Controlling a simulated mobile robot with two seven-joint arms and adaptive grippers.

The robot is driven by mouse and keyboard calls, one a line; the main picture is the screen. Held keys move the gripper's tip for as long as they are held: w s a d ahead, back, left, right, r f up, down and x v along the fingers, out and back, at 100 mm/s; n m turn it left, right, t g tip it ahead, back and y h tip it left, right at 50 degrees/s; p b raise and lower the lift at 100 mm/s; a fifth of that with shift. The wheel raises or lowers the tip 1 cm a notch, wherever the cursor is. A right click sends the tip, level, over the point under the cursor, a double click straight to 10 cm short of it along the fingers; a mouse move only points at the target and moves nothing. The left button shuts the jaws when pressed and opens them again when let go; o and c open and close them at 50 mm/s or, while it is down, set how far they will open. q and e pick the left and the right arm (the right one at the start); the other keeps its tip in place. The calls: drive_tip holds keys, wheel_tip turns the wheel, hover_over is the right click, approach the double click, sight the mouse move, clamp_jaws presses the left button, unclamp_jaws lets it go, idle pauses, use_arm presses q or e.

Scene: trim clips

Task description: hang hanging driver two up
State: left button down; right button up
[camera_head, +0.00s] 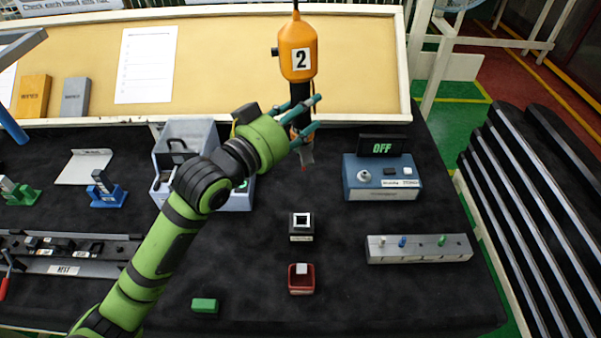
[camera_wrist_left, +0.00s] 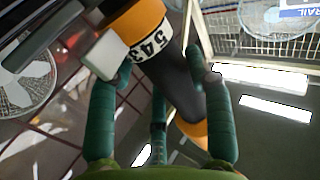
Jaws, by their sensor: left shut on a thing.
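The hanging driver two (camera_head: 298,60) is orange with a black lower grip and a white label reading 2. It hangs upright from a cable at its top, in front of the tan board. My left gripper (camera_head: 312,113) has its teal fingers shut around the black grip, below the orange body. In the left wrist view the driver's black and orange body (camera_wrist_left: 172,75) lies between the fingers (camera_wrist_left: 157,68). A small tip shows below the gripper, above the black table. My right gripper is not in view.
Below on the black table (camera_head: 350,300) stand a blue box with an OFF display (camera_head: 383,180), a small black block (camera_head: 301,228), a red block (camera_head: 301,280) and a grey strip with pegs (camera_head: 418,248). A grey bin (camera_head: 185,140) stands behind my left arm.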

sight(302, 93)
use_arm(q)
drive_tip(key=r, duration=0.3)
drive_tip(key=r+p, duration=0.1)
drive_tip(key=shift+s+r, duration=0.15)
drive_tip(key=shift+s, duration=0.1)
drive_tip(key=shift+s+d+r+m, duration=0.1)
drive_tip(key=shift+s+r+m, duration=0.4)
drive_tip(key=shift+r, duration=0.4)
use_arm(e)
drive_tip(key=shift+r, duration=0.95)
use_arm(q)
drive_tip(key=shift+s, duration=0.1)
drive_tip(key=shift+c, duration=2.2)
unclamp_jaws()
